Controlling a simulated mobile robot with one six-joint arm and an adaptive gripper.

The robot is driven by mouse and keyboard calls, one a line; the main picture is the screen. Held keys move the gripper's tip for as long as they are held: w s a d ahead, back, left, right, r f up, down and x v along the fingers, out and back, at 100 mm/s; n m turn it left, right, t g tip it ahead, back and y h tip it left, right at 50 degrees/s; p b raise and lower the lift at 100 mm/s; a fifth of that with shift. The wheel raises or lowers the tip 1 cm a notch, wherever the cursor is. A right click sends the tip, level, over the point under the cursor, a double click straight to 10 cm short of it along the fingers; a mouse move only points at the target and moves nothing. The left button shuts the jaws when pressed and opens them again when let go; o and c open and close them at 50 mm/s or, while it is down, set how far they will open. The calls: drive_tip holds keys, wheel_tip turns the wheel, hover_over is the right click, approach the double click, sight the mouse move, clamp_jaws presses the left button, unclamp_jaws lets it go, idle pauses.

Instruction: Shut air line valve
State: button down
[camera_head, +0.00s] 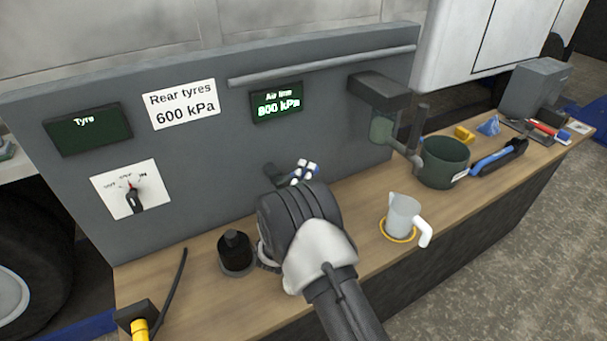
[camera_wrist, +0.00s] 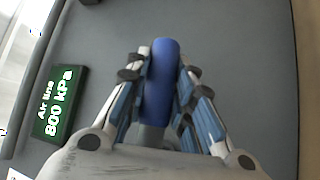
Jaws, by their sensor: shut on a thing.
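The air line valve's blue lever (camera_wrist: 162,85) lies between the two fingers of my gripper (camera_wrist: 166,64) in the wrist view, and the gripper is shut on it. In the head view, my gripper (camera_head: 303,172) is at the grey panel, below the air line display (camera_head: 276,103). My wrist hides most of the valve there. That display, also in the wrist view (camera_wrist: 59,104), reads 800 kPa in green. The lever looks roughly in line with the fingers; its turn angle on the valve cannot be told.
A rotary switch (camera_head: 133,199) and a dark Tyre display (camera_head: 88,130) are on the panel's left. A sign (camera_head: 180,104) reads Rear tyres 600 kPa.

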drive_tip(key=shift+r+n+t+b, duration=0.15)
drive_tip(key=shift+n+t+b, duration=0.35)
drive_tip(key=shift+b, duration=0.2)
drive_tip(key=shift+r+y, duration=0.3)
drive_tip(key=c, duration=1.4)
unclamp_jaws()
drive_tip(key=shift+o, duration=0.2)
drive_tip(key=shift+s, duration=0.1)
drive_tip(key=v, duration=1.1)
drive_tip(key=shift+s+a+f, duration=0.15)
drive_tip(key=shift+s+f, duration=0.1)
drive_tip(key=shift+s, duration=0.1)
drive_tip(key=shift+c, duration=0.4)
